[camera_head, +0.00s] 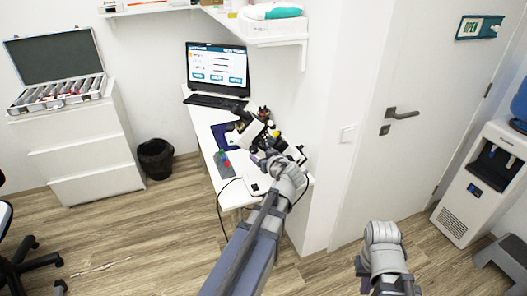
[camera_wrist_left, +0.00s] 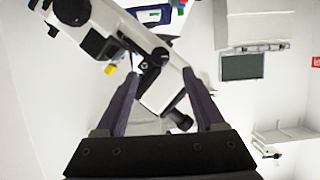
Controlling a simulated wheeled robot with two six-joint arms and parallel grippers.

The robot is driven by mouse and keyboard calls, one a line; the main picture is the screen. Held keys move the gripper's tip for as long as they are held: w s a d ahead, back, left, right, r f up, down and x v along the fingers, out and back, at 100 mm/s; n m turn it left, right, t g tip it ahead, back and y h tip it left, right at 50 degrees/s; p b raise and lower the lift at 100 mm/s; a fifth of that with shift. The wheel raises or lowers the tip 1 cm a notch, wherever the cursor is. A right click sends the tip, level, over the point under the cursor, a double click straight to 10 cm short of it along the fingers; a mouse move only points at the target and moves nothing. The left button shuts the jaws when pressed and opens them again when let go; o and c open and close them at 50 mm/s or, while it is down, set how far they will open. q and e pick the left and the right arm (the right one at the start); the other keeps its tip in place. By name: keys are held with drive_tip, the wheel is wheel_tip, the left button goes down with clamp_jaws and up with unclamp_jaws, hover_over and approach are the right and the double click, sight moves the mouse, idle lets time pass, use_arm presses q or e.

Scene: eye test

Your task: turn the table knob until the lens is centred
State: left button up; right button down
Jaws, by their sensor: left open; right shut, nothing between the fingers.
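A white and black optical instrument (camera_head: 258,130) stands on the narrow white table (camera_head: 197,110) against the wall. My left gripper (camera_head: 268,160) is at its near side, over the table. In the left wrist view, the open left fingers (camera_wrist_left: 161,75) stand on either side of a white part of the instrument (camera_wrist_left: 165,88). I cannot tell whether they touch it. A dark knob (camera_wrist_left: 180,122) sits low between the fingers; I cannot tell if it is the table knob. The lens cannot be made out. My right gripper (camera_head: 384,234) is shut and empty, away from the table.
A laptop (camera_head: 217,66) stands at the table's far end. A dark blue mat (camera_head: 222,135) lies beside the instrument. A shelf (camera_head: 265,30) hangs above. A door (camera_head: 420,120) and water dispenser (camera_head: 485,180) are at right. A black bin (camera_head: 156,160) stands left of the table.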

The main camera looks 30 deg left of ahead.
sight(254, 151)
use_arm(q)
drive_tip(key=b+x, duration=0.2)
drive_tip(key=x, duration=0.4)
drive_tip(key=shift+w+a+f+b, duration=0.2)
drive_tip(key=shift+f+b, duration=0.1)
drive_tip(key=shift+b, duration=0.1)
drive_tip(key=shift+w+a+f, duration=0.15)
drive_tip(key=shift+w+a, duration=0.15)
drive_tip(key=shift+a, duration=0.1)
drive_tip(key=shift+c, duration=0.3)
clamp_jaws()
